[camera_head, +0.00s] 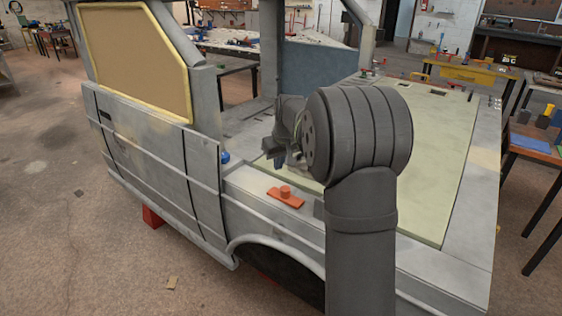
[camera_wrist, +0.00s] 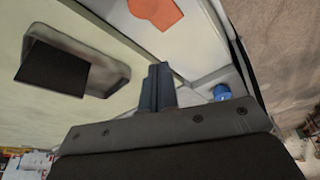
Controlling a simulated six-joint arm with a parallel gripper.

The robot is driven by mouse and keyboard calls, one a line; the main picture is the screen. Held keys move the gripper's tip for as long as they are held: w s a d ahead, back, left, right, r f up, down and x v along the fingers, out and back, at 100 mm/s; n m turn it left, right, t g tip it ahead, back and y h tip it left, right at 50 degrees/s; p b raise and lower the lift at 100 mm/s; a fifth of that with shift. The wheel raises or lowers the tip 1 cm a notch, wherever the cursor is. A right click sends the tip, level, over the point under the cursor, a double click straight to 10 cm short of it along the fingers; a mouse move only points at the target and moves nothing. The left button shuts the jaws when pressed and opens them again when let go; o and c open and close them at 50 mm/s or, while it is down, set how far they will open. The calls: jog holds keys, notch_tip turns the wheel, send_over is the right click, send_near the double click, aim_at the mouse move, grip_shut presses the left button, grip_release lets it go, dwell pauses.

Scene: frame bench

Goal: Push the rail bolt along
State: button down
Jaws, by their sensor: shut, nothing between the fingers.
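The rail bolt (camera_head: 285,197) is an orange-red flat bar with a short round knob on top. It lies on the grey side rail of the vehicle frame, above the wheel arch. In the wrist view part of an orange-red piece (camera_wrist: 157,12) shows at the top edge, cut off by the frame. My gripper (camera_head: 272,153) is in the air above the bed side of the rail, behind the bolt in the head view and apart from it. In the wrist view its dark fingers (camera_wrist: 157,85) are together and empty.
The grey door (camera_head: 150,160) stands at left. The pale green bed panel (camera_head: 432,170) is mostly clear.

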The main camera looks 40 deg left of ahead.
aim_at(279, 189)
jog(key=x, duration=0.6)
jog(key=shift+s+d+f, duration=0.15)
jog(key=shift+d, duration=0.15)
jog(key=shift+s+d, duration=0.35)
jog(key=shift+d, duration=0.25)
jog(key=shift+s+d, duration=0.45)
jog(key=shift+d, duration=0.35)
